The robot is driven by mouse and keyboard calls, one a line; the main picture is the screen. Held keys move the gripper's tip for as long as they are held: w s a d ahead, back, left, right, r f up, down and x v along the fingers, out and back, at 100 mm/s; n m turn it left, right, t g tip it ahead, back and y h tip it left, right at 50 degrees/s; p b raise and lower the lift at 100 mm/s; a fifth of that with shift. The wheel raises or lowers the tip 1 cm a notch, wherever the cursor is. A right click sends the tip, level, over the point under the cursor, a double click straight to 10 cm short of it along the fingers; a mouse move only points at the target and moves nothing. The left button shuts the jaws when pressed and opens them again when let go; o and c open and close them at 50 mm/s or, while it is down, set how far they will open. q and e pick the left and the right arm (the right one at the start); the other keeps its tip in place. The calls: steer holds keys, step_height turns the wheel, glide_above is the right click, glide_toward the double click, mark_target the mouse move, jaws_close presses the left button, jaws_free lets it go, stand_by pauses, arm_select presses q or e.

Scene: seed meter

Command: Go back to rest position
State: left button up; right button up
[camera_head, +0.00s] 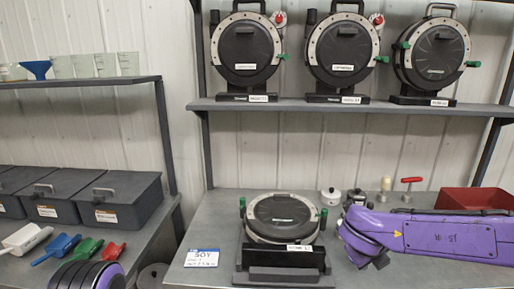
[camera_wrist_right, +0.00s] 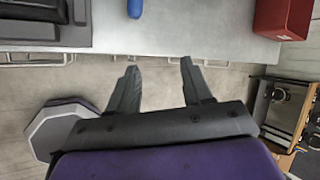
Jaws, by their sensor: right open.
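My right gripper (camera_wrist_right: 158,66) is open and empty in the wrist view. Its two fingers are spread apart over the floor, just off the front edge of the grey bench (camera_wrist_right: 190,40). In the head view my purple right arm reaches over the right side of the bench, and its gripper cannot be made out there. A purple part of my left arm shows at the bottom left of the head view; the left gripper is out of the picture. A seed meter (camera_head: 283,214) lies on a black stand (camera_head: 284,276) on the bench.
A red bin (camera_head: 474,199) stands at the bench's back right, also in the wrist view (camera_wrist_right: 284,18). A SOY card (camera_head: 202,258) lies left of the stand. Three seed meters stand on the upper shelf (camera_head: 300,106). Several scoops (camera_head: 60,245) and lidded boxes (camera_head: 118,197) are at left.

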steer(key=s+a+f+n+t+b, duration=0.1)
steer(key=s+f+n, duration=0.3)
steer(key=f+n, duration=0.6)
steer(key=s+a+f+n+t+b, duration=0.15)
steer(key=s+f+n, duration=0.4)
steer(key=f, duration=0.85)
arm_select(q)
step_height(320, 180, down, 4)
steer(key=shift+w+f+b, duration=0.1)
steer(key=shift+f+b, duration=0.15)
steer(key=shift+b, duration=0.55)
arm_select(e)
steer(key=s+d+f+n+g+y, duration=0.1)
steer(key=s+f+n, duration=0.4)
steer(key=s, duration=0.6)
steer(key=s+d+f+n+g+y, duration=0.1)
steer(key=s+d+f+n+g, duration=0.2)
steer(key=s+f, duration=0.6)
steer(key=shift+s+d+f+n, duration=0.3)
steer(key=shift+s+d+n, duration=0.15)
steer(key=shift+s+n, duration=0.75)
steer(key=shift+c, duration=0.7)
steer(key=shift+s, duration=0.1)
